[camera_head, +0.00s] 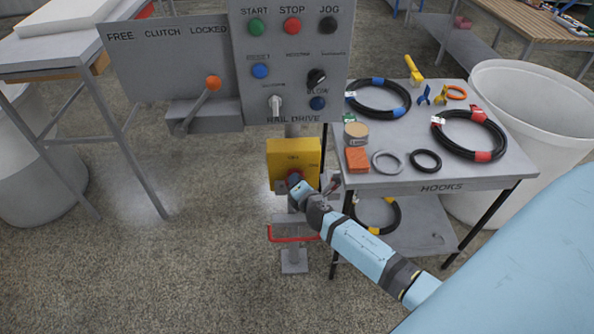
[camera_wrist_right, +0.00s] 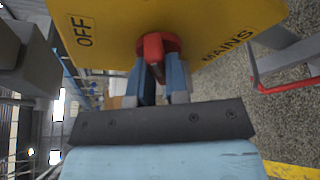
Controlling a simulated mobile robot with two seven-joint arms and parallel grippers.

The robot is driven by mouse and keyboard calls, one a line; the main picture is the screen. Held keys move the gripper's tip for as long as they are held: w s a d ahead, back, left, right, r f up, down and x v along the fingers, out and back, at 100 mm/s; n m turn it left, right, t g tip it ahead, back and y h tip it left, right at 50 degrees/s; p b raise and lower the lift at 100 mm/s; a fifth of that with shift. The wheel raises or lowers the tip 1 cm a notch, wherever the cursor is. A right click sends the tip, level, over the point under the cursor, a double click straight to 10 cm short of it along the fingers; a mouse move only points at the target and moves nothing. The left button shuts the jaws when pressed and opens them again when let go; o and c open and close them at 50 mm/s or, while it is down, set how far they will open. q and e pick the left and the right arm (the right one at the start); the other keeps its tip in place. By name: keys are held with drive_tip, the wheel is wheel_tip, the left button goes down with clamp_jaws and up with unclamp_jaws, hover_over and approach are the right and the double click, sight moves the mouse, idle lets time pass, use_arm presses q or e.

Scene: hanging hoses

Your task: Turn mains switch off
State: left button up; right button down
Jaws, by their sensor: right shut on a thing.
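The mains switch is a yellow box (camera_head: 293,160) on the post below the grey control panel. It carries a red rotary handle (camera_head: 294,178). In the right wrist view the yellow face (camera_wrist_right: 120,22) shows the words OFF and MAINS, and the red handle (camera_wrist_right: 154,52) stands out from it. My right gripper (camera_wrist_right: 160,80) is shut on the red handle, one finger on each side of it. In the head view my right gripper (camera_head: 297,192) reaches the front of the box and hides part of the handle. My left gripper is not in view.
A grey control panel (camera_head: 290,80) with several buttons stands above the switch, with an orange-knobbed clutch lever (camera_head: 212,84) at left. A hooks table (camera_head: 440,176) with coiled hoses stands right, near a white bin (camera_head: 540,110). A red bar (camera_head: 284,240) sits below the switch.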

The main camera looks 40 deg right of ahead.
drive_tip(key=shift+w+a+r+n+g+h+p, duration=0.1)
drive_tip(key=shift+n+g+h+p, duration=0.55)
drive_tip(key=shift+n+p, duration=1.1)
drive_tip(key=shift+a+n+g+h+p, duration=0.1)
drive_tip(key=shift+n+g+h+p, duration=0.65)
drive_tip(key=shift+p, duration=1.85)
drive_tip(key=shift+w+r+n+g+h+p, duration=0.1)
drive_tip(key=shift+n+g+h+p, duration=0.4)
drive_tip(key=shift+n+p, duration=1.3)
drive_tip(key=shift+f+m+p, duration=0.1)
drive_tip(key=shift+m+p, duration=0.2)
drive_tip(key=shift+p, duration=0.15)
drive_tip(key=c, duration=1.4)
unclamp_jaws()
